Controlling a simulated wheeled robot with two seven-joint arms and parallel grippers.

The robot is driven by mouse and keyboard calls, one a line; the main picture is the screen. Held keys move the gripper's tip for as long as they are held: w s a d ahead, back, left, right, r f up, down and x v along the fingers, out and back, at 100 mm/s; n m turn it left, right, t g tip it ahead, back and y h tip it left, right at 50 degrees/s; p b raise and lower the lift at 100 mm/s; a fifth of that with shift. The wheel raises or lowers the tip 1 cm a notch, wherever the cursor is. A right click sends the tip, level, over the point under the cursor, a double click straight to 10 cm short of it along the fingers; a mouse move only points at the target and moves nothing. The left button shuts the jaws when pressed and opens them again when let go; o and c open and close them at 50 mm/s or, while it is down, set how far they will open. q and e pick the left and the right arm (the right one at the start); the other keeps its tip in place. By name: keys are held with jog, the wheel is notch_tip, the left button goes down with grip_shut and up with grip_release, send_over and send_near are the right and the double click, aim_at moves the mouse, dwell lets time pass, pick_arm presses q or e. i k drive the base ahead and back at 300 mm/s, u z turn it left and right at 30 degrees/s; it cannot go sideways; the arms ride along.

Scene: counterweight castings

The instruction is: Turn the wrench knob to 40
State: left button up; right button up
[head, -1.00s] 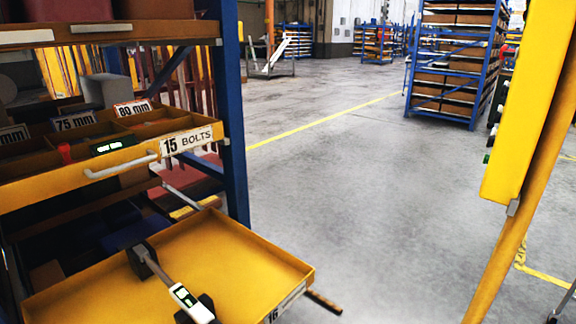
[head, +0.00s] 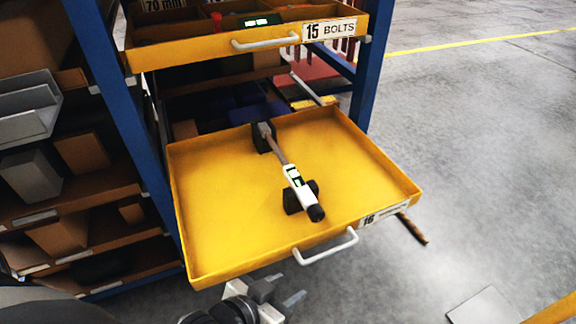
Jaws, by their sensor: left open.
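The wrench (head: 294,176) lies in the open yellow drawer marked 16 (head: 205,235). It rests on two black supports, one near the back (head: 263,138) and one nearer the front (head: 295,198). Its white handle has a small green display, too small to read. The black knob (head: 316,213) is at the handle's near end, towards the drawer front. My left gripper (head: 276,294) is at the bottom of the view, open and empty, below and in front of the drawer, apart from the wrench. My right gripper is not in view.
The drawer's white handle (head: 326,247) sticks out from its front, close to my left gripper. Above is drawer 15, marked BOLTS (head: 330,30), with its own handle. A blue rack post (head: 120,130) and shelves stand at the left.

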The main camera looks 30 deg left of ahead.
aim_at(315, 212)
jog(key=k, duration=0.65)
jog(key=u, duration=0.55)
jog(key=i, duration=1.1)
jog(key=z, duration=0.65)
